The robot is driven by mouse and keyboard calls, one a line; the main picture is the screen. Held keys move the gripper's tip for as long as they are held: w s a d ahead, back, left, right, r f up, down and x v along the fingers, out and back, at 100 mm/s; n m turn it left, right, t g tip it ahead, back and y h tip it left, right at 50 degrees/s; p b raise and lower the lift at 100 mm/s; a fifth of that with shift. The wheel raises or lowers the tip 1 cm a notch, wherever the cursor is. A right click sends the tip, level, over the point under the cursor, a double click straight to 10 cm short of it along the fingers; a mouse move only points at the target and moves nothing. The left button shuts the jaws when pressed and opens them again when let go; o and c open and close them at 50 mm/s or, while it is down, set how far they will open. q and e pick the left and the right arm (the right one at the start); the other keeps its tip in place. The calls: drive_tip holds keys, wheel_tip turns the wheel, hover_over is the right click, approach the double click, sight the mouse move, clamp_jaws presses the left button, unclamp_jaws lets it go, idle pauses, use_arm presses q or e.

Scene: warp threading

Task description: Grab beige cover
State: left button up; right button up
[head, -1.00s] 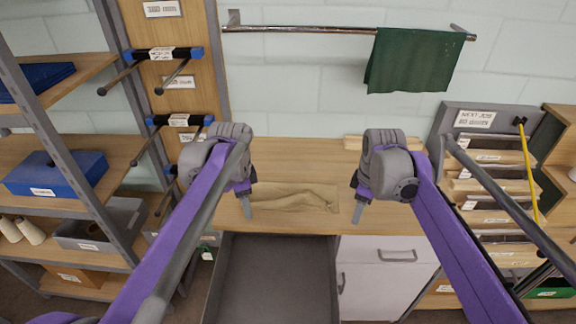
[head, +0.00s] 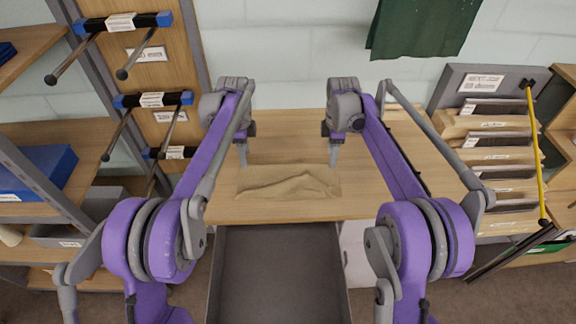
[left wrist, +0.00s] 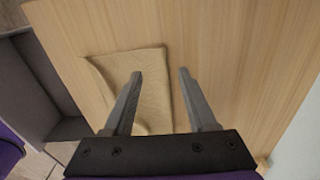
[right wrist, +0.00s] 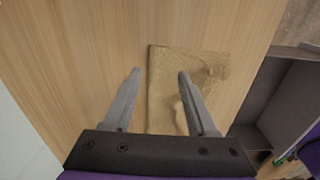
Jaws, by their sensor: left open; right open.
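The beige cover (head: 290,184) lies rumpled and flat on the wooden table, near its front edge. My left gripper (head: 243,163) is open and points down at the cover's back left corner. In the left wrist view the cover (left wrist: 152,85) lies below and left of the gripper (left wrist: 160,73), with one finger over its edge. My right gripper (head: 332,163) is open at the cover's back right corner. In the right wrist view the cover (right wrist: 165,95) lies below and right of the gripper (right wrist: 159,72), with one finger over it. Neither gripper holds anything.
The wooden table (head: 285,135) is bare behind the cover. An open grey drawer (head: 275,285) sticks out below the front edge. A green cloth (head: 415,28) hangs on the wall behind. A rack of labelled slots (head: 480,140) stands right; shelves with a blue box (head: 40,170) stand left.

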sight(329, 169)
use_arm(q)
drive_tip(key=shift+f, duration=1.3)
use_arm(e)
drive_tip(key=shift+f, duration=1.3)
use_arm(q)
drive_tip(key=shift+s+f+b, duration=0.15)
drive_tip(key=shift+f+b, duration=0.3)
drive_tip(key=shift+f, duration=0.25)
use_arm(e)
drive_tip(key=shift+s+f, duration=0.15)
drive_tip(key=shift+f, duration=0.55)
use_arm(q)
drive_tip(key=shift+r, duration=0.1)
drive_tip(key=shift+c, duration=0.9)
use_arm(e)
drive_tip(key=shift+r, duration=0.1)
drive_tip(key=shift+c, duration=1)
use_arm(q)
drive_tip(key=shift+c, duration=1.1)
use_arm(e)
drive_tip(key=shift+c, duration=1.1)
use_arm(q)
clamp_jaws()
use_arm(e)
clamp_jaws()
use_arm(q)
drive_tip(key=shift+r, duration=0.1)
use_arm(e)
drive_tip(key=shift+r, duration=0.1)
